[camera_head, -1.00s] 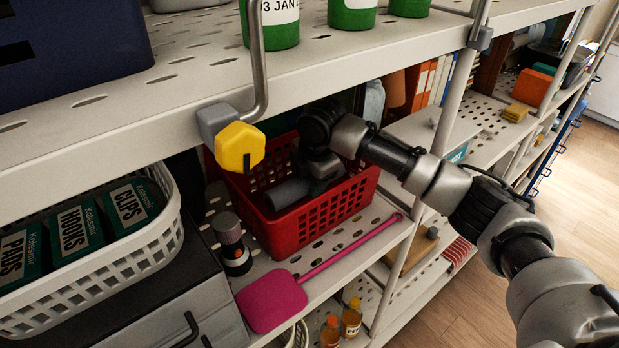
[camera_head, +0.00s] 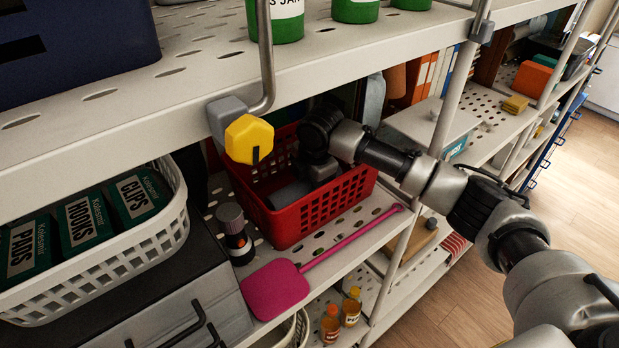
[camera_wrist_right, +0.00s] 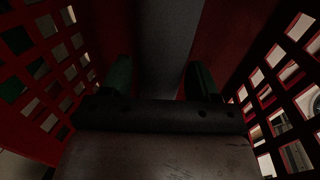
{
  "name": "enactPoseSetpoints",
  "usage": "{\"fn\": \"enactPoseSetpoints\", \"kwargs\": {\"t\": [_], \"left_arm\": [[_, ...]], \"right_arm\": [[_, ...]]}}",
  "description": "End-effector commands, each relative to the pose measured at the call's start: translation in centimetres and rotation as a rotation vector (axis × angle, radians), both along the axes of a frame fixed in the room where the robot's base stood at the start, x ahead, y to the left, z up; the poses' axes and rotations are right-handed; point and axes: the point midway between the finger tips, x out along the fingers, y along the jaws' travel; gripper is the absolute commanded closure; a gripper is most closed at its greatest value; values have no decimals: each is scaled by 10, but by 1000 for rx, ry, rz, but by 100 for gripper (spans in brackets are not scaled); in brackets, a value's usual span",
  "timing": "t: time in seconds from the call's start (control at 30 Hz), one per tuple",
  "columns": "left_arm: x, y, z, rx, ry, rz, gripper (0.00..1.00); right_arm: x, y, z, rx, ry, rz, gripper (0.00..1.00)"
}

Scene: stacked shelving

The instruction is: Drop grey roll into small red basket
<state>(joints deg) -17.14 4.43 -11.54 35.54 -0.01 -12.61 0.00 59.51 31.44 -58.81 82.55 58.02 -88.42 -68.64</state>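The small red basket (camera_head: 322,210) stands on the middle shelf, with slotted walls. The grey roll (camera_head: 290,193) lies inside it, low between the walls. My right gripper (camera_head: 312,180) reaches down into the basket from the right, next to the roll. In the right wrist view the roll (camera_wrist_right: 168,45) runs away between my two green-padded fingers (camera_wrist_right: 158,78), with red basket walls on both sides. The fingers are very close to the roll's sides; the dark picture does not show whether they press on it. My left gripper is not in view.
A white basket of green boxes (camera_head: 150,250) is at the left. The upper shelf edge and a yellow-knobbed bar (camera_head: 249,140) hang just above the basket.

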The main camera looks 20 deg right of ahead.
Motion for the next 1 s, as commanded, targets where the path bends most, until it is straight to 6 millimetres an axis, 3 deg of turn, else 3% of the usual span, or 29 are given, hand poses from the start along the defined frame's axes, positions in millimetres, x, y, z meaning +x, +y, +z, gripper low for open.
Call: {"fn": "enactPoseSetpoints", "kwargs": {"t": [0.1, 0.37, 0.53, 1.0], "left_arm": [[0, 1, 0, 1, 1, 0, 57], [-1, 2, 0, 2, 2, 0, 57], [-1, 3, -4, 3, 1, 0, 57], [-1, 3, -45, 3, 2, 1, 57]], "right_arm": [[0, 0, 0, 0, 0, 0, 25], [0, 0, 1, 1, -1, -1, 25], [0, 0, 16, 1, -4, -1, 25], [-19, -7, 109, 0, -4, 0, 25]]}}
